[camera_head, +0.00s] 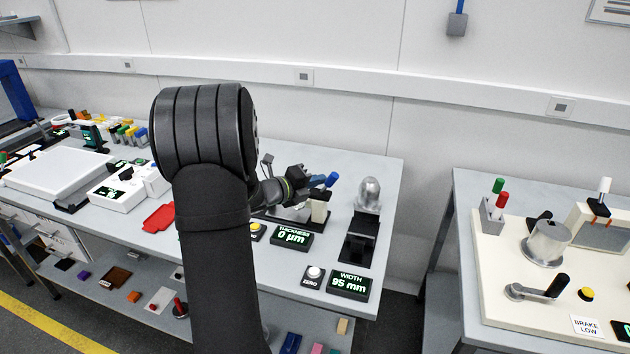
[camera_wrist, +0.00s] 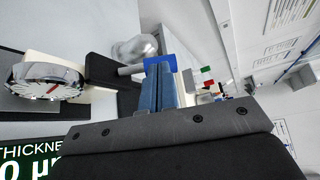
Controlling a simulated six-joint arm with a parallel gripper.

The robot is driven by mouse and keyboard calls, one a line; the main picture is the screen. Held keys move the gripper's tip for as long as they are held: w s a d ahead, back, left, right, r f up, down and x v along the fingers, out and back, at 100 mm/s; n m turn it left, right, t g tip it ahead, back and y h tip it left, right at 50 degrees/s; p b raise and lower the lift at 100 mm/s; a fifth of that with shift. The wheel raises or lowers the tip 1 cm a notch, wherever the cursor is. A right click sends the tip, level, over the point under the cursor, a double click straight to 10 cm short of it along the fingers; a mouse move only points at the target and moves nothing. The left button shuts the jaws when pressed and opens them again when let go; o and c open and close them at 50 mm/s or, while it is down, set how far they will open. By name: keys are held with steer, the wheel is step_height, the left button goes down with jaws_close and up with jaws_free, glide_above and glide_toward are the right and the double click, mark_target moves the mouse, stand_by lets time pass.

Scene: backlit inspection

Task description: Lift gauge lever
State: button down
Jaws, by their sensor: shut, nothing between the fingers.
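The gauge lever's blue tip (camera_head: 331,179) sticks out to the right of the thickness gauge (camera_head: 319,210). In the wrist view the blue tip (camera_wrist: 161,62) sits on a grey rod from a black block beside the round dial (camera_wrist: 42,84) with a red needle. My gripper (camera_head: 314,182) is shut with nothing held; its blue-grey fingers show close together in the wrist view (camera_wrist: 158,90). The fingertips are right by the blue tip and overlap it in view; I cannot tell whether they touch. The thickness display (camera_head: 291,237) reads 0 µm. My arm hides part of the gauge's left side.
A width display (camera_head: 349,285) reads 95 mm, with a white zero button (camera_head: 314,273) beside it. A black stand with a metal part (camera_head: 368,194) stands right of the gauge. A red tray (camera_head: 159,217) lies left of my arm. A gap separates the right-hand bench.

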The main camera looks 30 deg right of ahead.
steer(key=r+v, duration=0.1)
steer(key=v, duration=1.3)
steer(key=shift+s+d, duration=0.15)
steer(key=shift+d+f, duration=0.1)
steer(key=f+x, duration=0.1)
steer(key=x, duration=0.9)
steer(key=shift+w+f+n+t+h, duration=0.15)
steer(key=shift+w+f+n+h, duration=0.3)
steer(key=shift+w+n+h, duration=0.6)
steer(key=shift+w+f+n+t+h, duration=0.2)
steer(key=shift+w+f+n+h, duration=0.35)
steer(key=shift+n, duration=0.95)
steer(key=shift+w+f+n+t+h, duration=0.15)
steer(key=shift+w+f+n+h, duration=0.2)
steer(key=shift+w+n+h, duration=0.7)
steer(key=shift+s+y, duration=0.2)
steer(key=shift+y, duration=0.05)
steer(key=shift+r, duration=0.1)
